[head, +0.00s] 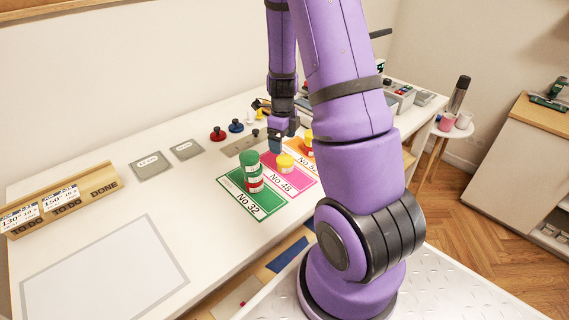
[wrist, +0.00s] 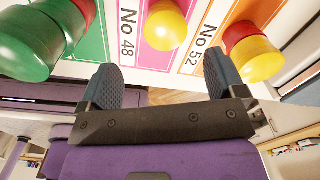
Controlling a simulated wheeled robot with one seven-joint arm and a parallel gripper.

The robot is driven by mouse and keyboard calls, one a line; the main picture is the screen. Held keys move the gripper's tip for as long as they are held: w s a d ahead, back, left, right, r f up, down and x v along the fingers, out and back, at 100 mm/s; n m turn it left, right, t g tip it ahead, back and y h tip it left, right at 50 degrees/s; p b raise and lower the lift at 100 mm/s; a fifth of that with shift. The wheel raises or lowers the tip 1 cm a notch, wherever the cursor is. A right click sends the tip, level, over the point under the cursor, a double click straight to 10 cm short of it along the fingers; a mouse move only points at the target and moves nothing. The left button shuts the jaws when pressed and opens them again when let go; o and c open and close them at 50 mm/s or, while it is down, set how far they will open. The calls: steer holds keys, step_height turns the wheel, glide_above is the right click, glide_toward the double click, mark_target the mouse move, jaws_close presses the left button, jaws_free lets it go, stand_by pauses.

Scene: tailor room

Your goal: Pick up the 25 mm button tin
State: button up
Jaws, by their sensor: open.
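Several button tins stand on coloured number cards on the white table. A stack with a green tin (head: 248,159) on top and a red tin (head: 255,186) lower down stands on the green No 32 card (head: 264,208). A yellow tin (head: 285,160) stands on the pink No 48 card (head: 291,183). Yellow and red tins (wrist: 254,58) are on the orange No 52 card. Size labels are too small to read, so I cannot tell which is the 25 mm tin. My gripper (wrist: 162,82) is open and empty; the yellow tin (wrist: 166,27) lies beyond its fingers.
Two grey labelled squares (head: 151,166) lie left of the cards. A wooden TO DO/DONE rack (head: 75,205) stands at left. A framed blank area (head: 105,275) leaves free room at front left.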

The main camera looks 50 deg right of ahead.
mark_target(284, 159)
step_height(284, 159, down, 5)
steer(key=shift+r, duration=0.15)
steer(key=f, duration=0.3)
steer(key=shift+w+d+f, duration=0.1)
steer(key=shift+d+f, duration=0.25)
steer(key=shift+f, duration=0.75)
steer(key=c, duration=1.1)
steer(key=shift+o, duration=0.2)
steer(key=shift+r, duration=0.15)
